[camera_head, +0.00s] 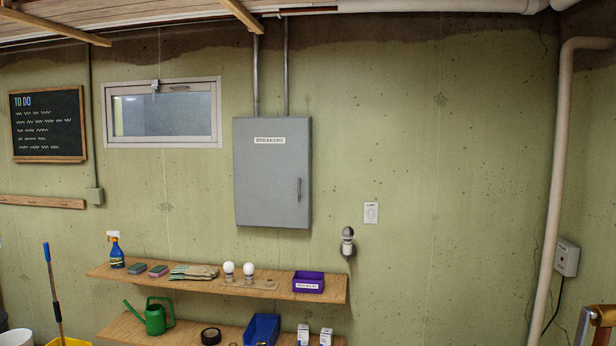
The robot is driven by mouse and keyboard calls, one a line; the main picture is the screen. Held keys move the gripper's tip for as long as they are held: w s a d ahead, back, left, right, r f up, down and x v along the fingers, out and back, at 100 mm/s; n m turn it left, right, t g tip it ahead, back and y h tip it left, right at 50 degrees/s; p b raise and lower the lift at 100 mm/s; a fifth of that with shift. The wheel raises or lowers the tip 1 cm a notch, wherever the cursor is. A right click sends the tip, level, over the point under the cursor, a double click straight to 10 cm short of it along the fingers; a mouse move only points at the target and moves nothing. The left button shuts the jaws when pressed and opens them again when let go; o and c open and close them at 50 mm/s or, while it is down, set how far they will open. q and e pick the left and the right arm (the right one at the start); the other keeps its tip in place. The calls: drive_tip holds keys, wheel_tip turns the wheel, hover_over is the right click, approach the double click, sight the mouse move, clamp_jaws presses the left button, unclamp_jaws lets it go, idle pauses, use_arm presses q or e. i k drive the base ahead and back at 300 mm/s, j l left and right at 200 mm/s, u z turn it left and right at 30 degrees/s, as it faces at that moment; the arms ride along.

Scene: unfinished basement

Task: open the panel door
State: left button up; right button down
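A grey breaker panel (265,185) hangs on the green wall near the middle of the head view. Its door looks shut and flush, with a white label (269,141) near the top. A vertical handle (299,190) sits on the right side of the door, below mid-height. Neither of my grippers shows in the view, so I cannot see how they stand relative to the panel.
Below the panel, an upper shelf (130,272) bears a spray bottle (116,250), gloves, bulbs and a purple bin (308,281). A lower shelf holds a green watering can (152,318). The wall right of the panel is mostly clear.

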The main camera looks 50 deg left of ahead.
sight(271, 160)
drive_tip(key=i+j+u, duration=0.25)
drive_tip(key=j+u, duration=0.15)
drive_tip(key=i+j+u, duration=0.5)
drive_tip(key=i+u, duration=0.25)
drive_tip(key=i+j+u, duration=0.1)
drive_tip(key=i+u, duration=0.25)
drive_tip(key=k, duration=0.1)
